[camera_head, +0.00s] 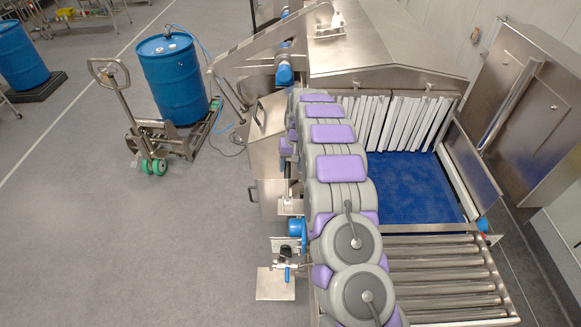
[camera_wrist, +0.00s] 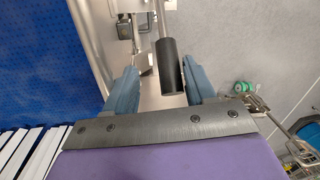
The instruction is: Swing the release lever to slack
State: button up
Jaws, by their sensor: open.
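The release lever shows in the wrist view as a thin metal rod with a black cylindrical grip (camera_wrist: 170,66). My gripper (camera_wrist: 160,76) is open, with one blue-grey finger on each side of the grip. The grip appears between the fingers, nearer the right one. I cannot tell whether either finger touches it, or how deep it sits between them. In the head view my grey and purple arm covers this area, and I cannot make out the lever or the fingers there.
A blue conveyor belt (camera_head: 402,185) lies right of my arm, with white strip curtains (camera_head: 410,122) and a steel tunnel hood (camera_head: 385,50) beyond. Steel rollers (camera_head: 440,272) are nearer. A blue drum (camera_head: 172,78) and pallet jack (camera_head: 160,140) stand left. Open floor (camera_head: 110,250) lies at lower left.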

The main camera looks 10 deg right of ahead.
jog(key=shift+a+f, duration=0.55)
jog(key=shift+f, duration=0.35)
jog(key=shift+w+a+f, duration=0.1)
jog(key=shift+a+f, duration=0.1)
jog(key=shift+a, duration=0.45)
jog(key=shift+d, duration=0.75)
jog(key=c, duration=0.4)
jog(key=shift+a, duration=0.4)
grip_shut()
jog(key=shift+d, duration=0.15)
